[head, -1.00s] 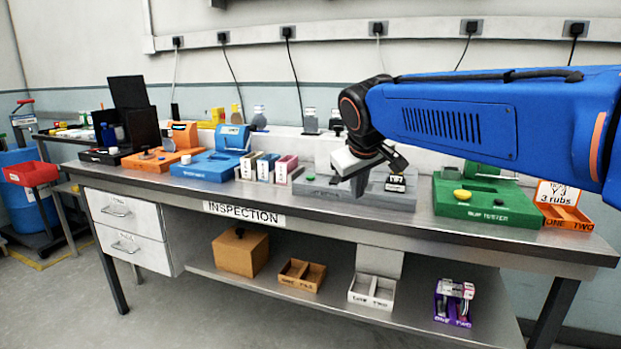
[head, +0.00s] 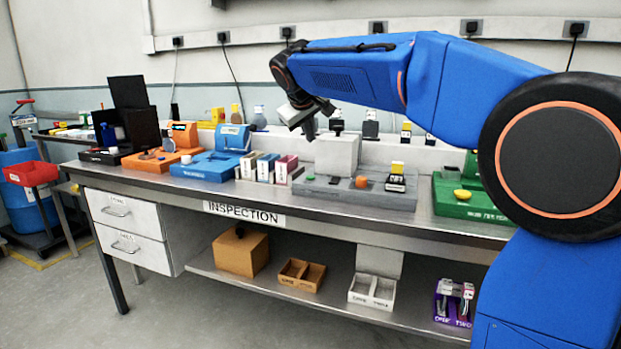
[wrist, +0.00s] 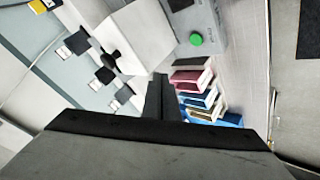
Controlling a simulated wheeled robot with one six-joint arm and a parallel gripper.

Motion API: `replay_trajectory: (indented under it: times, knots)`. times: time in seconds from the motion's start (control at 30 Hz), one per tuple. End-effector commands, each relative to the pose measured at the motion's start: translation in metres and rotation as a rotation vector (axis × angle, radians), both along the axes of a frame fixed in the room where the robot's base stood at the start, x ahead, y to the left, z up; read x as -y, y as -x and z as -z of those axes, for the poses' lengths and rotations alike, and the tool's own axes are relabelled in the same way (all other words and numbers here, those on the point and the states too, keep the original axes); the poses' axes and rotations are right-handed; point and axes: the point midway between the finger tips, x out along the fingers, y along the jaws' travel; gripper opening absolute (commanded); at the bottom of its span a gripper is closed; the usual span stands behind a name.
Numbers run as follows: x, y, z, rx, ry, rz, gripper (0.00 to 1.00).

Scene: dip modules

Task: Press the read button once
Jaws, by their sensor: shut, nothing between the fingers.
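The grey module (head: 340,196) sits mid-bench. On its deck are a small green button (head: 310,177), a dark spot (head: 335,180), an orange knob (head: 362,182) and a small dark holder with a yellow-topped item (head: 397,172). I cannot read which one is marked read. The green button also shows in the wrist view (wrist: 196,38), to the right of my fingers. My gripper (head: 311,132) is shut and empty, raised above the back left of the grey module, apart from it. In the wrist view my fingers (wrist: 160,84) point away, touching nothing I can make out.
A pale block (head: 337,153) stands behind the module. A green module (head: 460,206) is right, partly hidden by my arm. Several bottles line the back ledge.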

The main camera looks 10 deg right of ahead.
Motion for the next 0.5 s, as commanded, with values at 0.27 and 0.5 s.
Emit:
replay_trajectory:
  times: [0.27, 0.5]
  knots:
    - [0.000, 0.000, 0.001, -0.001, -0.001, 0.000, 0.00]
    - [0.000, 0.000, 0.017, -0.002, 0.000, 0.001, 0.00]
